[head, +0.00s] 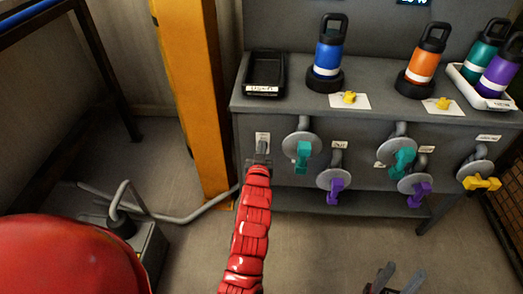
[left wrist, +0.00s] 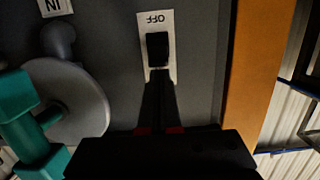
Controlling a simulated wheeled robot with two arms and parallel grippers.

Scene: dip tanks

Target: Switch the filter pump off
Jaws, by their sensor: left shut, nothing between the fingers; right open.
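A white switch plate (head: 263,138) is on the left end of the grey bench's front face. In the left wrist view the plate (left wrist: 170,22) reads OFF, upside down, and carries a black switch (left wrist: 157,46). My left gripper (head: 260,160) is at the plate's lower part, shut and empty. In the left wrist view its fingertips (left wrist: 157,72) are right at the switch's edge; I cannot tell whether they press it. The switch's position is not clear. My right gripper (head: 393,278) is open and empty, low at the bottom edge of the head view.
Valves with teal (head: 303,156), purple (head: 335,190) and yellow (head: 481,183) handles stick out right of the switch. Bottles and a black tray (head: 265,74) stand on the bench (head: 300,104). An orange post (head: 193,90) stands left. A grey box (head: 135,246) with a pipe is on the floor.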

